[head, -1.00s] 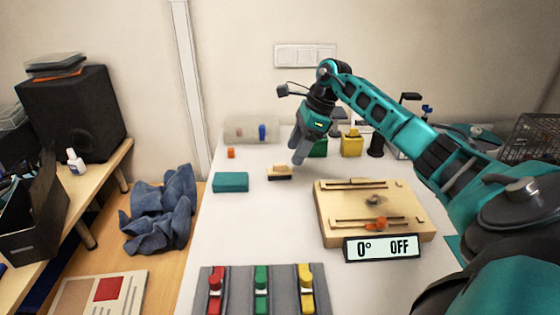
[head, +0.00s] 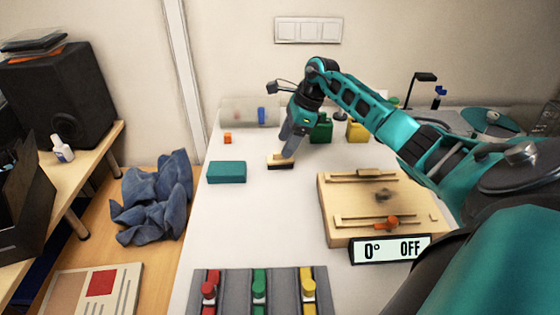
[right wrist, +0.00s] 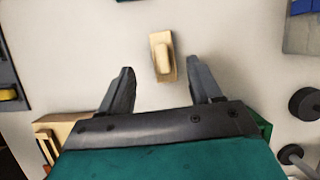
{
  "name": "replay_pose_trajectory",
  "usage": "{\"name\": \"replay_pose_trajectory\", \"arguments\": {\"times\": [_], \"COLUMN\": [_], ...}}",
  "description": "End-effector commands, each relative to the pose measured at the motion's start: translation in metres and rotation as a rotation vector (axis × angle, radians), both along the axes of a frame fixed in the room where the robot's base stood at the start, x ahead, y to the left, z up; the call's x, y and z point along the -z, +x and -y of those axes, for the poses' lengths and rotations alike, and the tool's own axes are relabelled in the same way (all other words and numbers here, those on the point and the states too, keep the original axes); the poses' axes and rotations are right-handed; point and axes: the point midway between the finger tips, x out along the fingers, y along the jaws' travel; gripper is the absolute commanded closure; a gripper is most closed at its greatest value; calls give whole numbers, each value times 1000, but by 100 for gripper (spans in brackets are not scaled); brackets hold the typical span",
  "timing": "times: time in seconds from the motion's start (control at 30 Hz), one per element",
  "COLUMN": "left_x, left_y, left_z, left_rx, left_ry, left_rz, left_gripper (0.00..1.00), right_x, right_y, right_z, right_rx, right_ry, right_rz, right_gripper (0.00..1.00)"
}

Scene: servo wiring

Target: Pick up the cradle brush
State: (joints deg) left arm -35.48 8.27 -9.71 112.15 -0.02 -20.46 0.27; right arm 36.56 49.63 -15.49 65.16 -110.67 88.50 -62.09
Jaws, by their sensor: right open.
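The cradle brush (head: 280,163) is a small block with a pale wooden top and a dark underside, lying on the white table left of the wooden board. In the right wrist view the brush (right wrist: 162,57) lies ahead of the fingertips, between their lines, with its long side pointing away from me. My right gripper (head: 287,151) is open and empty, pointing down just above the brush in the head view. Its two dark fingers also show in the right wrist view (right wrist: 160,78), apart from the brush. My left gripper is not in view.
A wooden board (head: 335,205) with slots stands to the right, a display (head: 390,250) before it. A teal block (head: 226,172) lies left of the brush. Green (head: 321,130) and yellow (head: 356,131) containers stand behind. A grey rack (head: 234,292) with coloured levers is in front.

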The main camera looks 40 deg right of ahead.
Motion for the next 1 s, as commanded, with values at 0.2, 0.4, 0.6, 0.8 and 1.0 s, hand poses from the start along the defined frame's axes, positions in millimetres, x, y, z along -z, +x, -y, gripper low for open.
{"name": "replay_pose_trajectory", "arguments": {"times": [0.2, 0.4, 0.6, 0.8, 1.0], "left_x": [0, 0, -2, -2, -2], "left_y": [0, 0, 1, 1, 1], "left_z": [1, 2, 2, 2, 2], "left_rx": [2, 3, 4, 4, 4], "left_ry": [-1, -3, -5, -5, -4], "left_rz": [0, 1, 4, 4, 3], "left_gripper": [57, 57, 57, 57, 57], "right_x": [17, 46, 55, 55, 55], "right_y": [5, 12, 14, 14, 14], "right_z": [-5, -12, -14, -14, -14], "right_rx": [1, 1, 0, 0, 0], "right_ry": [4, 3, -1, -1, -1], "right_rz": [0, 0, 1, 1, 1], "right_gripper": [36, 36, 36, 40, 59]}}
